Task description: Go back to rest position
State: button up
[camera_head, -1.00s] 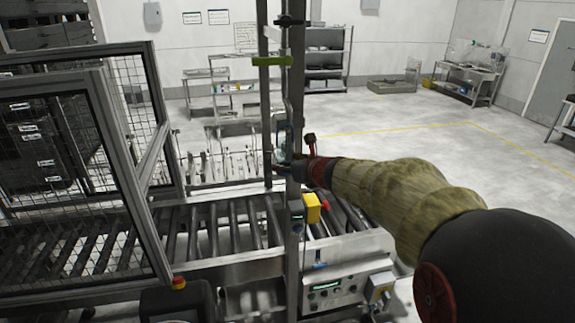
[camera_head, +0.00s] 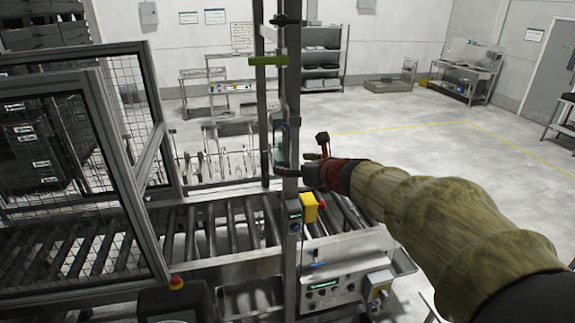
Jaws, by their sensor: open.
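My gripper (camera_head: 286,170) is at the end of my sleeve-covered arm, which reaches in from the lower right. It is beside the upright metal post (camera_head: 292,120) of the tunnel washer, above the roller conveyor (camera_head: 230,228). The post partly hides the fingers, and I see nothing held between them.
A mesh guard door (camera_head: 90,190) stands at the left. A yellow box with a red button (camera_head: 310,207) and a control panel (camera_head: 335,292) are below my gripper. Racks (camera_head: 322,65) stand at the back wall. The floor (camera_head: 430,150) at the right is clear.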

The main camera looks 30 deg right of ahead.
jog(key=v, duration=0.5)
jog(key=s+a+f+n+g+b, duration=0.2)
jog(key=s+a+f+n+b, duration=0.3)
jog(key=s+f+n+b, duration=0.3)
jog(key=s+a+f+n+g+b, duration=0.3)
jog(key=s+f+n+b, duration=0.6)
jog(key=f+n, duration=0.6)
jog(key=s+a+f+n+g+b, duration=0.3)
jog(key=s+a+f+n+b, duration=0.4)
jog(key=s+f+n, duration=0.4)
notch_tip(320, 180, down, 4)
jog(key=shift+r+n+h+b, duration=0.2)
jog(key=shift+n+h+b, duration=0.2)
jog(key=shift+n+b, duration=0.3)
